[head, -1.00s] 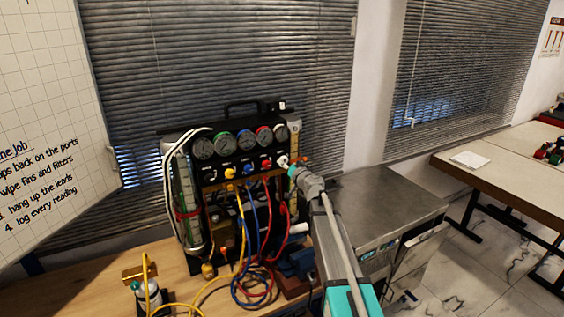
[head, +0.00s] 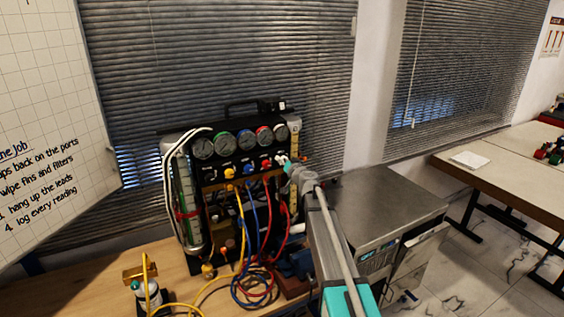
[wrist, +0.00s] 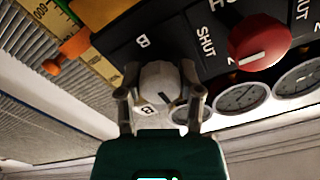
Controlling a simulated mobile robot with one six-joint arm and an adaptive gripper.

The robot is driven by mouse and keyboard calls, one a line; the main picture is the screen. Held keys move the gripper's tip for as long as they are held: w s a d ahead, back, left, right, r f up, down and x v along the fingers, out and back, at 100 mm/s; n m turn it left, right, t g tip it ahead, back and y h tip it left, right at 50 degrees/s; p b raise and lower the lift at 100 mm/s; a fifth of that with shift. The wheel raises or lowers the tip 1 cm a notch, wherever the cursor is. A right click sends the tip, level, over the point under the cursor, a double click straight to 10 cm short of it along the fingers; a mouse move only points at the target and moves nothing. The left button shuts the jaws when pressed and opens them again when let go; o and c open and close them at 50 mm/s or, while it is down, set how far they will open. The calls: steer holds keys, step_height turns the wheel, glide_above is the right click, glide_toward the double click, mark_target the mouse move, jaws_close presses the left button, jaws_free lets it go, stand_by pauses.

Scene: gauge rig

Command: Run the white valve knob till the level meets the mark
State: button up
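The white valve knob (wrist: 158,82) sits on the black panel (wrist: 113,40), with a dark pointer line on its face. My gripper (wrist: 159,80) has one finger on each side of it, close against its sides, and looks shut on it. In the head view my gripper (head: 289,167) is at the panel's right end, mostly hiding the knob. A yellow scale (wrist: 97,57) with an orange marker (wrist: 66,64) shows at upper left in the wrist view. The scale also stands at the rig's right edge in the head view (head: 294,201). The liquid level is too small to read.
A red knob (wrist: 259,43) marked SHUT is close beside my gripper. Several round gauges (head: 224,144) line the rig's top. Yellow, blue and red hoses (head: 265,226) hang in front. A steel cabinet (head: 382,205) stands to the right.

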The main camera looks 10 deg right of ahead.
jaws_close()
steer(key=shift+a, duration=0.15)
steer(key=shift+m, duration=1.5)
steer(key=m, duration=0.4)
steer(key=shift+m, duration=0.3)
steer(key=m, duration=1)
steer(key=shift+m, duration=0.3)
